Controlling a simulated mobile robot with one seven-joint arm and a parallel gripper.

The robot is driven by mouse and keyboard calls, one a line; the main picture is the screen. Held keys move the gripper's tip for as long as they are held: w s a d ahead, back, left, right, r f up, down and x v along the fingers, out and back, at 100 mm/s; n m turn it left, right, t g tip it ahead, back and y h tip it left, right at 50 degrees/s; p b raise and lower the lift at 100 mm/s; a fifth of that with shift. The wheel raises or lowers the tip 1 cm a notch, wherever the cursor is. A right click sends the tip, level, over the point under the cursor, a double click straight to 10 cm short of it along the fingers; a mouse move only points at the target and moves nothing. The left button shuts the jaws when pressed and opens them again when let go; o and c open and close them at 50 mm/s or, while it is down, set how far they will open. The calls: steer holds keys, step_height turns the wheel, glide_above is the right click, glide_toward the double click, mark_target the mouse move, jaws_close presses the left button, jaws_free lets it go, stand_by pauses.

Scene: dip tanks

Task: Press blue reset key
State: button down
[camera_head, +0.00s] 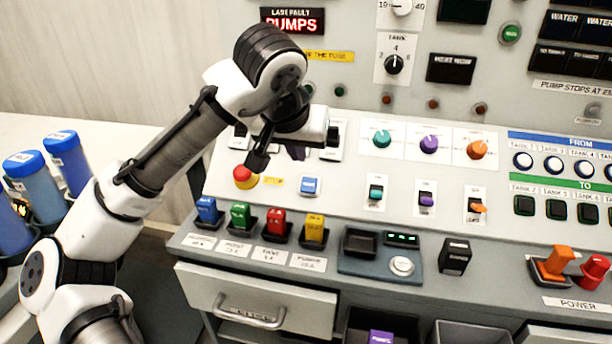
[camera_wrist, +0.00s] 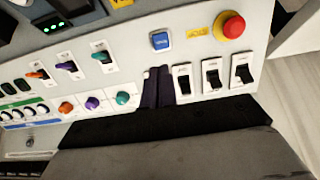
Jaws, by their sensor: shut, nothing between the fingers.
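The blue reset key (camera_head: 310,186) is a small square button with a white-edged label on the sloped grey panel. It also shows in the wrist view (camera_wrist: 160,40), upper middle. My gripper (camera_head: 296,154) is shut and empty, with dark fingers pointing down towards the panel. In the head view it appears just above the key and the arm partly hides it. In the wrist view the fingertips (camera_wrist: 157,72) appear just below the key, with a visible gap. Their exact height above the panel cannot be told.
A red mushroom button (camera_head: 245,177) on a yellow base stands left of the key. Black rocker switches (camera_wrist: 212,76) lie close to the fingers. Teal (camera_head: 376,193), purple and orange toggles sit to the right. Coloured blocks (camera_head: 240,214) stand along the front below.

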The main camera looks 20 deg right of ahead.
mark_target(309, 184)
steer(key=x, duration=1.3)
steer(key=shift+w+d+f+b, duration=0.2)
steer(key=shift+w+f+b, duration=0.05)
steer(key=shift+w+b, duration=0.05)
steer(key=shift+x, duration=0.75)
steer(key=shift+r, duration=0.1)
